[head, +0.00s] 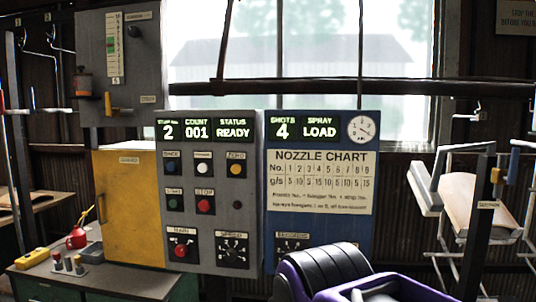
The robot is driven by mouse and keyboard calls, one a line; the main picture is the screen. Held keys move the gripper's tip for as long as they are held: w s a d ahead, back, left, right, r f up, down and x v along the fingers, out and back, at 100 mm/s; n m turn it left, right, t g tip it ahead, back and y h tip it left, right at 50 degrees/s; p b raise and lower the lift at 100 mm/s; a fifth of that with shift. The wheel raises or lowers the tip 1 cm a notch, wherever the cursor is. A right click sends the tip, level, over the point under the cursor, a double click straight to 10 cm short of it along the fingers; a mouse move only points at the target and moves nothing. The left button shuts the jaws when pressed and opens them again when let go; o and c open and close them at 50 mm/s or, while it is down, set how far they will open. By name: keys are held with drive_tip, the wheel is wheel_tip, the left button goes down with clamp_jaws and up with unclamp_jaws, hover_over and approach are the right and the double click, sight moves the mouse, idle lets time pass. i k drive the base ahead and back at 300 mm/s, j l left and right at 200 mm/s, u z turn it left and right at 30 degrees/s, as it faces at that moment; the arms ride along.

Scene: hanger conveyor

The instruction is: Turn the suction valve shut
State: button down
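A small yellow handle (497,176) sits on a dark upright post (478,240) at the right of the head view. A small pale label (488,205) just below it seems to read "SUCTION", though the print is tiny. The handle looks roughly upright, but it is too small to tell its exact setting. A purple and black part of my arm shows at the bottom centre, left of and below the handle and apart from it in the picture. My gripper's fingers do not show.
A pale curved panel (480,203) hangs on a frame beside the post. Control cabinets, one grey (218,262) and one blue (370,228), stand in the centre. A yellow cabinet (130,215) and a bench (95,280) with a red oil can (76,238) are left. An orange lever (108,104) is upper left.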

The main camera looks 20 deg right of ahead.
sight(511, 179)
drive_tip(key=z, duration=2.15)
drive_tip(key=i+l+u, duration=0.35)
drive_tip(key=i+l, duration=0.2)
drive_tip(key=i, duration=0.1)
